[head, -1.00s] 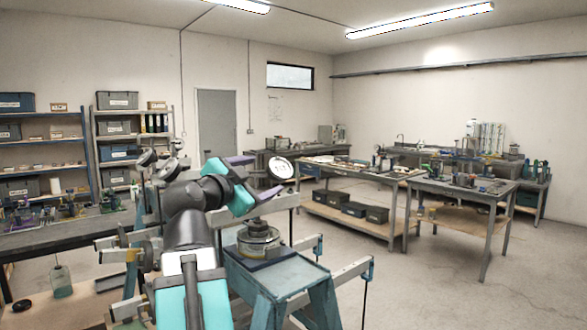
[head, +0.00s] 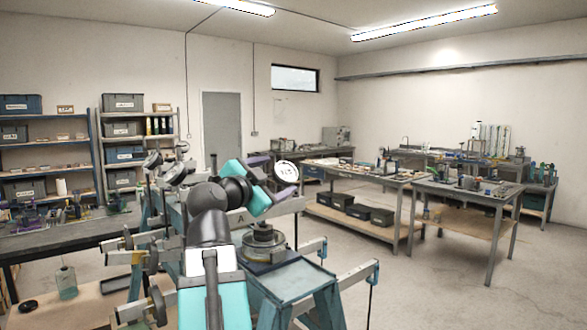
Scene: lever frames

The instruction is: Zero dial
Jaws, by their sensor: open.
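A round white-faced dial (head: 286,171) with a dark rim stands above the grey beam of a blue-framed lever stand, in the middle of the head view. Its fine markings are too small to read. My gripper (head: 274,180) has two purple fingers and is open. One finger is at the upper left of the dial and the other along its lower edge, so the dial shows between the fingertips in the picture. I cannot tell whether they touch it. My dark and teal arm hides part of the stand.
A round metal and glass piece (head: 263,245) sits on the blue stand (head: 292,285) below the beam. More dials (head: 176,172) show left of my arm. Beams with round weights (head: 150,305) jut out at lower left. Open floor (head: 430,285) lies to the right.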

